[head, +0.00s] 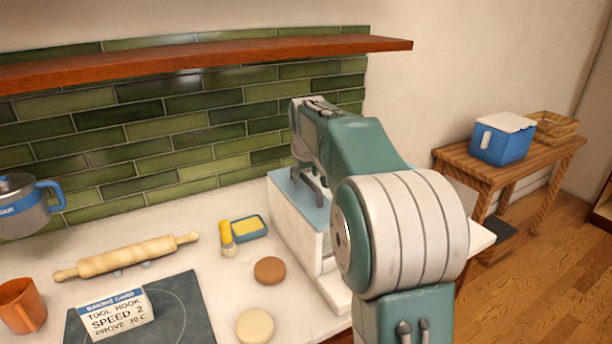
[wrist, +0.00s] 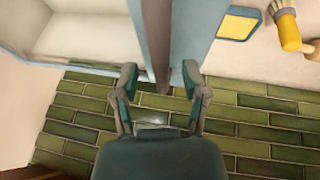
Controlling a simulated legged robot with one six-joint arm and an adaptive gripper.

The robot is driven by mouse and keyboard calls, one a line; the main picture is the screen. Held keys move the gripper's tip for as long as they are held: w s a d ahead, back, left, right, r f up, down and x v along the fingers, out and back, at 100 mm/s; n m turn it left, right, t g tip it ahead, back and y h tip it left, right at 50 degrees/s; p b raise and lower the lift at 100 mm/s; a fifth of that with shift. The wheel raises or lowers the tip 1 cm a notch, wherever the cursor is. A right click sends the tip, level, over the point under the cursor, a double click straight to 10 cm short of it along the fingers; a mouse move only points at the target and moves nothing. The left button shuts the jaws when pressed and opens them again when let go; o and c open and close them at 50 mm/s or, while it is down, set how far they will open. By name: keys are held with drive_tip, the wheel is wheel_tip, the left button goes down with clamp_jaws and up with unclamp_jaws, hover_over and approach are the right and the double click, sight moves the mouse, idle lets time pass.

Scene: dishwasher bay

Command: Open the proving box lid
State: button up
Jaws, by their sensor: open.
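The proving box (head: 296,226) is a white box on the counter, partly hidden behind my arm. Its pale blue lid (head: 300,192) shows at the top, under my gripper (head: 312,182). I cannot tell whether a finger touches the lid.
A butter dish (head: 250,230), brush (head: 226,238), and dough rounds (head: 270,270) lie left of the box. A rolling pin (head: 125,258), mug (head: 22,305) and card (head: 116,312) are further left. A wooden shelf (head: 210,58) overhangs the tiled wall.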

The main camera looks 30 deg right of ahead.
drive_tip(key=shift+a+f, duration=0.1)
drive_tip(key=shift+a, duration=0.05)
clamp_jaws()
drive_tip(key=s+a, duration=0.1)
drive_tip(key=a, duration=3.5)
drive_tip(key=shift+s+f, duration=0.15)
drive_tip(key=shift+f, duration=0.05)
unclamp_jaws()
drive_tip(key=shift+r, duration=0.1)
